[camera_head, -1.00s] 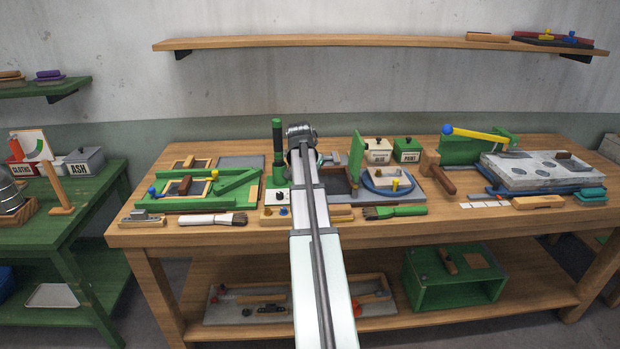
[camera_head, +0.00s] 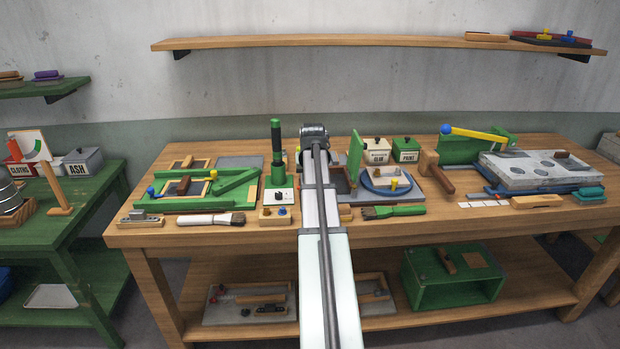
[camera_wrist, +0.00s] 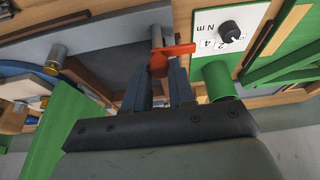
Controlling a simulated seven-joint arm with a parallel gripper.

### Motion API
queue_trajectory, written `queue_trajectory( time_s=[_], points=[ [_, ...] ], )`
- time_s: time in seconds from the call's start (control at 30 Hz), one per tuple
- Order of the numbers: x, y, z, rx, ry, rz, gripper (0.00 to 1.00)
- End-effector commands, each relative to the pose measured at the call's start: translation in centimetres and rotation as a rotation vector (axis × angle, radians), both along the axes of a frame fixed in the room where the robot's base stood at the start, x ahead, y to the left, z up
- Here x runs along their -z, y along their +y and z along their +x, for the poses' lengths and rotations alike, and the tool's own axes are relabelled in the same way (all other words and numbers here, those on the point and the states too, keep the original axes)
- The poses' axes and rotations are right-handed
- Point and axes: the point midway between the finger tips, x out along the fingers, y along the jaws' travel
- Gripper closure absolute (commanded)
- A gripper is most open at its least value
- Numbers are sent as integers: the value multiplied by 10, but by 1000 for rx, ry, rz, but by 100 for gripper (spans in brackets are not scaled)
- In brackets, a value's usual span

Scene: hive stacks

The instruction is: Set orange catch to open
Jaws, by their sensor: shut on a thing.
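The orange catch (camera_wrist: 178,51) is a small orange lever with a rounded end, near a grey metal pin, at the top middle of the wrist view. My gripper (camera_wrist: 159,80) has its two dark fingers close together on the catch's rounded end. The fingers hide part of that end. In the head view my own arm covers the catch and the fingertips, so neither shows there. I cannot tell from these frames which setting the catch stands at.
A white dial plate with a black knob (camera_wrist: 230,31) and a green post (camera_wrist: 218,80) stand close beside the fingers. A green upright panel (camera_head: 355,157) is right of my arm. A green-and-black upright handle (camera_head: 276,145) is left of it.

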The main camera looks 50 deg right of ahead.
Motion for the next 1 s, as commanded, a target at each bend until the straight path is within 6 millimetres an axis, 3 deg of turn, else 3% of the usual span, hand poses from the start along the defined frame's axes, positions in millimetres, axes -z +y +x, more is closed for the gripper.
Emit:
queue_trajectory(
  time_s=[0.3,0.33,0.6,1.0],
  points=[
    [0,0,0,-2,1,0,100],
    [0,0,0,-2,1,0,74],
    [0,0,0,-1,1,0,50],
    [-9,3,-3,0,0,0,50]
  ],
)
